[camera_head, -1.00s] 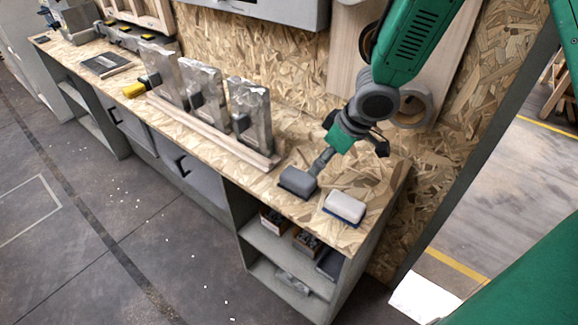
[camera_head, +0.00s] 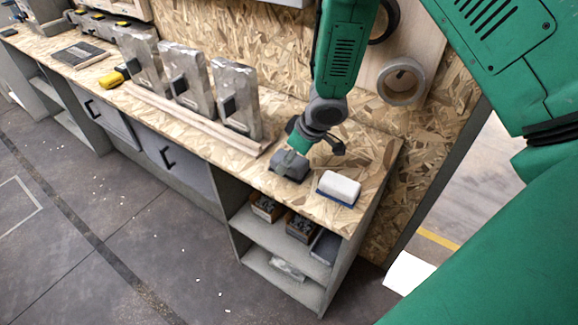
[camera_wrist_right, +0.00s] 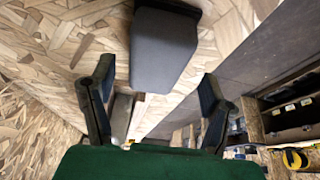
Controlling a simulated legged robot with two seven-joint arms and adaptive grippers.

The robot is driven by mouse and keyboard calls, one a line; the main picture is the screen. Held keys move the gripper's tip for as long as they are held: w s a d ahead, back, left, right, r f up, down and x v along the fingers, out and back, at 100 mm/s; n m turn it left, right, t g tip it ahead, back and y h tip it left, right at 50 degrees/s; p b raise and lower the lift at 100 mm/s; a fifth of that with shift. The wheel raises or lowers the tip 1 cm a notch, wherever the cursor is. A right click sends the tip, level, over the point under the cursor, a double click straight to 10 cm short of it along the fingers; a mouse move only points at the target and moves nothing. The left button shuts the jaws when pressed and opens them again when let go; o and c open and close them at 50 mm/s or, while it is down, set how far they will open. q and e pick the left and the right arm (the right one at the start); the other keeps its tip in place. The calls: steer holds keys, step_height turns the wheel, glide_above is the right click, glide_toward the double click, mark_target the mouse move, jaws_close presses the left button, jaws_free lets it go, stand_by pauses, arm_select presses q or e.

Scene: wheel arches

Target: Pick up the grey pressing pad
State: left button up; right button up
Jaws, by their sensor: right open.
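The grey pressing pad (camera_head: 290,165) sits on the wooden bench top near its front edge, just left of a white-and-blue block. My right gripper (camera_head: 310,146) is right above and behind it in the head view, and partly hides it. In the right wrist view the pad (camera_wrist_right: 164,48) shows as a grey block with a dark part at its far end. The fingers of my right gripper (camera_wrist_right: 157,78) are spread, one on each side of the pad's near end, with visible gaps. My left gripper is not in view.
The white-and-blue block (camera_head: 339,188) lies close to the right of the pad. Several metal plates (camera_head: 237,98) stand upright to the left, behind a wooden strip (camera_head: 190,120). The chipboard wall (camera_head: 285,55) rises behind. A roll (camera_head: 402,82) is on the wall.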

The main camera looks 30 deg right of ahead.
steer(key=x, duration=0.2)
steer(key=shift+w+a+f, duration=0.1)
steer(key=shift+a+f, duration=0.1)
steer(key=shift+f, duration=0.05)
steer(key=shift+w+d+f, duration=0.1)
steer(key=shift+f, duration=0.05)
steer(key=shift+d, duration=0.7)
steer(key=c, duration=1.2)
steer(key=shift+a, duration=0.5)
steer(key=shift+c, duration=0.2)
steer(key=shift+a+r, duration=0.1)
steer(key=shift+r, duration=0.1)
steer(key=r+p, duration=0.1)
steer(key=r, duration=0.2)
steer(key=r+p, duration=0.1)
steer(key=r, duration=0.2)
steer(key=d+r+p, duration=0.1)
steer(key=r, duration=0.2)
steer(key=shift+r, duration=0.15)
steer(key=shift+a+r+p, duration=0.1)
steer(key=shift+r+p, duration=0.05)
steer(key=shift+p, duration=0.15)
steer(key=shift+a, duration=0.35)
steer(key=shift+o, duration=0.7)
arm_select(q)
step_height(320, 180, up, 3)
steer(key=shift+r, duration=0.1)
